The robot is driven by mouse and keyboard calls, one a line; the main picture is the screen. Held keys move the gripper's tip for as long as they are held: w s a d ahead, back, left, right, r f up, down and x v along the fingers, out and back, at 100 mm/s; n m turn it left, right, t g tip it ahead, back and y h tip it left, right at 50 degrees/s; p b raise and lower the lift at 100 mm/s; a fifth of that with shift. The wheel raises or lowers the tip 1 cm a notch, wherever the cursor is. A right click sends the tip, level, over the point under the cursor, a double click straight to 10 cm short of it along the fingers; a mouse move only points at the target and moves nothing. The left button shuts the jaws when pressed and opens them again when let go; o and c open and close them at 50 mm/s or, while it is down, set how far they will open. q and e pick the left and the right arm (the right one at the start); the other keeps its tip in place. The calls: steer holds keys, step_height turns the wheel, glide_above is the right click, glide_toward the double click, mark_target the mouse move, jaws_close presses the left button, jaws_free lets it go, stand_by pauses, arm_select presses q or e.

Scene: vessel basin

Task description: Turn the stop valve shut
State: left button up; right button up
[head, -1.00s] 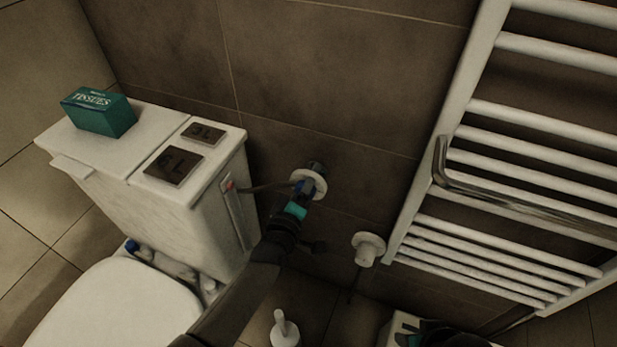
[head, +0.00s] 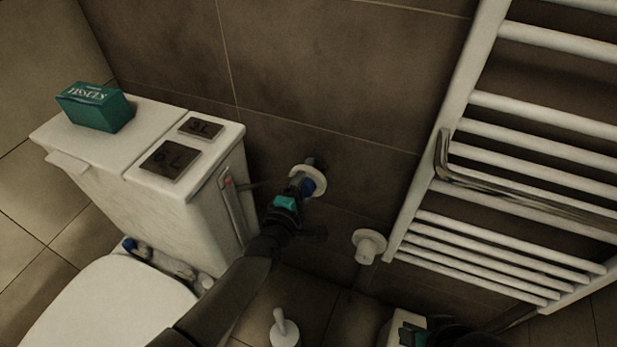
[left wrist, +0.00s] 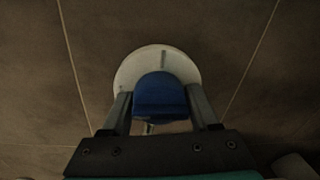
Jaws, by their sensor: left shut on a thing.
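The stop valve has a blue handle (head: 308,186) in front of a round white wall plate (head: 310,173), on the dark tiled wall right of the cistern. In the left wrist view the blue handle (left wrist: 160,95) sits between my two fingers, with the white plate (left wrist: 165,60) behind it. My left gripper (head: 297,187) is shut on the blue handle. The valve body and pipe behind are mostly hidden.
The white cistern (head: 128,180) with a green tissue box (head: 95,106) stands left of my arm. A white towel radiator (head: 463,110) is on the right. A second white wall fitting (head: 368,246) is lower right. A white brush holder (head: 284,330) stands on the floor.

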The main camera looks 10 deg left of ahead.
steer(key=shift+d, duration=0.1)
stand_by(0.3)
arm_select(q)
steer(key=o, duration=1.3)
arm_select(e)
steer(key=shift+w+r, duration=0.1)
steer(key=shift+w, duration=0.05)
arm_select(q)
steer(key=shift+s, duration=0.1)
steer(key=shift+s+a, duration=0.1)
steer(key=shift+s, duration=0.15)
steer(key=p+v, duration=0.4)
steer(key=v, duration=1)
steer(key=shift+s, duration=0.25)
arm_select(e)
step_height(320, 180, down, 9)
steer(key=s+g, duration=0.1)
steer(key=s, duration=0.1)
steer(key=shift+s+d, duration=0.15)
steer(key=shift+s, duration=0.2)
arm_select(q)
steer(key=shift+p, duration=0.3)
